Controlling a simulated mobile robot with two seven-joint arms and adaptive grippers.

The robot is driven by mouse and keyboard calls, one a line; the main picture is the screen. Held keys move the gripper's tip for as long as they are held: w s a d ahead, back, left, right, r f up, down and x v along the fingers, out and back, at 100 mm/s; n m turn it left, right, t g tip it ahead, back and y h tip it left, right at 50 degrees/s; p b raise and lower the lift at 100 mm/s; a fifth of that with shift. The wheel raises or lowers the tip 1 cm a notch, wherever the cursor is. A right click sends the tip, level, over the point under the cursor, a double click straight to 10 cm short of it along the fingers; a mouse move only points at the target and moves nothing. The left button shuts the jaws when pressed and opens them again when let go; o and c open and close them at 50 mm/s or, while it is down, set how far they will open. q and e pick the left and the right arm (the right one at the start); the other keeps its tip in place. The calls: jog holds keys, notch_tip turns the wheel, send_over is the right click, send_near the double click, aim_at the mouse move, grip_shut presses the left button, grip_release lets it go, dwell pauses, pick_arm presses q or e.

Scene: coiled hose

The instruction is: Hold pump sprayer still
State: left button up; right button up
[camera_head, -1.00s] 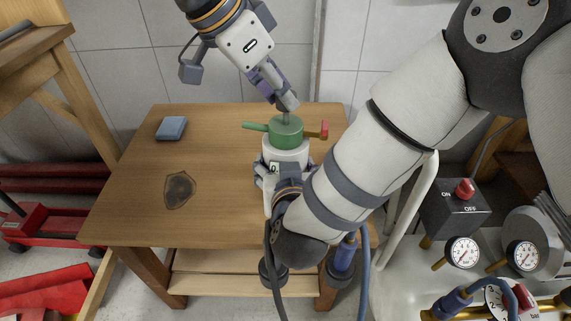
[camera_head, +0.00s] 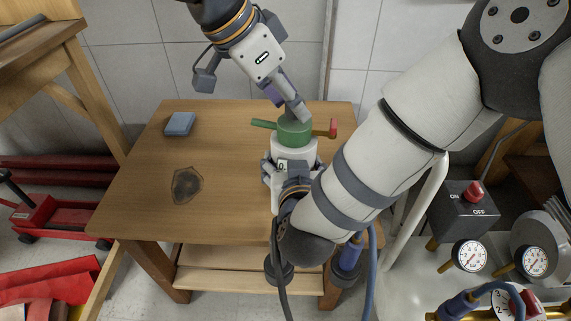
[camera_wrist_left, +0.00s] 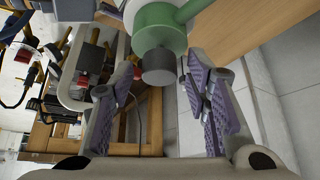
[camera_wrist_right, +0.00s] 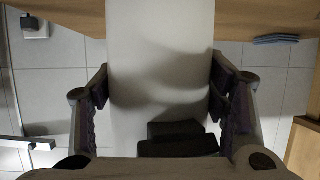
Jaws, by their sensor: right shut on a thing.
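The pump sprayer, with a white body (camera_head: 294,150) and a green top (camera_head: 294,132), stands upright at the table's right side. A green spout points left and a red lever right. My right gripper (camera_wrist_right: 160,95) is shut on the white body, which fills the middle of the right wrist view. My left gripper (camera_head: 297,108) is above the green top. In the left wrist view its fingers are apart, with the dark round knob (camera_wrist_left: 158,66) between them near the tips; I see no contact there. The right fingers are partly hidden in the head view.
The wooden table (camera_head: 228,215) has a dark stain (camera_head: 186,186) and a blue sponge-like block (camera_head: 180,124); its middle is clear. Gauges (camera_head: 469,256) and a switch box (camera_head: 463,208) stand at the right. A red trolley (camera_head: 50,215) is at the left.

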dwell(0.3)
pick_arm(q)
jog(key=shift+r, duration=3.55)
pick_arm(e)
jog(key=o, duration=1.7)
pick_arm(q)
jog(key=shift+s+r+p, duration=0.2)
jog(key=shift+r+p, duration=0.95)
jog(key=shift+r, duration=0.5)
pick_arm(e)
jog(key=v, duration=0.9)
